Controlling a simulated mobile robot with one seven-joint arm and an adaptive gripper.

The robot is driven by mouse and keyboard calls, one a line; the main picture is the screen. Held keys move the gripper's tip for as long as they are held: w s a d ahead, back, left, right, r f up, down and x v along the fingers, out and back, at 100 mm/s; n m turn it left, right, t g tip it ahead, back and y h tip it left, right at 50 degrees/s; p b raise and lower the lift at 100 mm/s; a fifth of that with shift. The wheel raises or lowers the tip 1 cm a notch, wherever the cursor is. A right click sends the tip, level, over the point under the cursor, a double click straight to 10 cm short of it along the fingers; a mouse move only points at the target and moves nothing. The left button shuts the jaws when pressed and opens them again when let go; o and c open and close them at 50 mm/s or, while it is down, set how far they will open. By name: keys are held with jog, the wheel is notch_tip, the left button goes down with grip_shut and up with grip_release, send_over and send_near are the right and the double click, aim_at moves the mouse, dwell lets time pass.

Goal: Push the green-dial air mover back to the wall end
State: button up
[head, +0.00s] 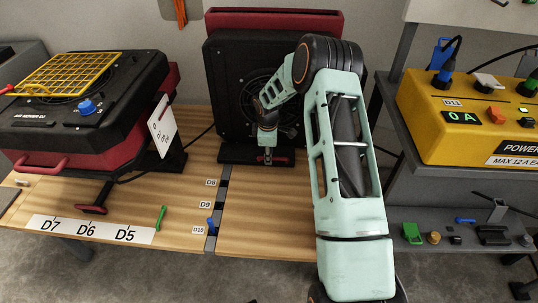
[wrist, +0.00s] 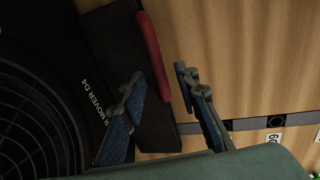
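A black air mover with a red top edge (head: 222,85) stands upright at the back of the wooden table, near the wall. The wrist view shows its black body (wrist: 75,75) with a partly hidden label ending in "MOVER D4". No green dial shows on it; my arm covers part of its front. A red bar (wrist: 152,50) runs along its black foot (wrist: 110,30). My gripper (head: 267,155) is low at this foot. In the wrist view my gripper (wrist: 159,80) is open, its fingers on either side of the bar; contact is unclear.
Another air mover (head: 85,110), with a blue dial and yellow grille, lies at the left. A dark slotted strip (head: 214,205) crosses the table beside labels D8 to D10. A small green piece (head: 160,217) lies near the D5 label. A yellow power box (head: 470,125) stands on the right shelf.

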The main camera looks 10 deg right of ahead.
notch_tip(320, 180, up, 11)
jog(key=s, duration=0.2)
jog(key=shift+a+r, duration=0.15)
jog(key=shift+a, duration=0.15)
